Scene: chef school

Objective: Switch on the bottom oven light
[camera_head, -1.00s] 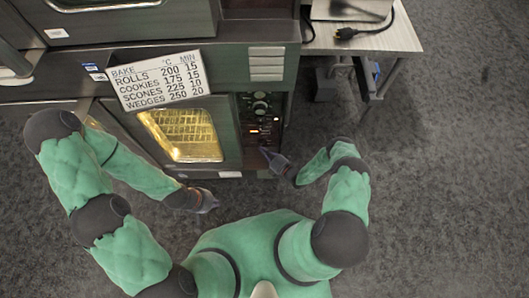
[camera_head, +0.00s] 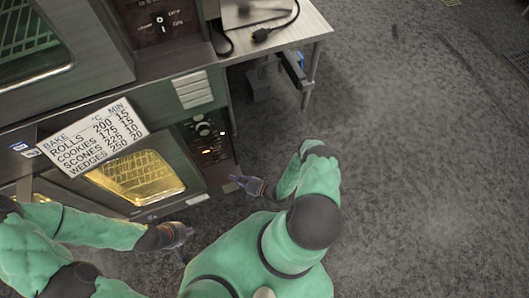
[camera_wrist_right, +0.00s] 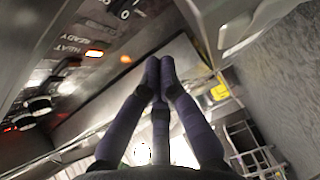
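The bottom oven's window (camera_head: 135,178) glows yellow, with a rack visible inside. Its control panel (camera_head: 205,140), right of the window, has a knob, small switches and glowing orange indicators.
A recipe sign (camera_head: 93,137) hangs above the window. The top oven (camera_head: 85,45) has its own panel with an OFF/ON switch (camera_head: 160,20). A table (camera_head: 300,38) with a black plug and cord stands to the right. The grey floor at the right is open.

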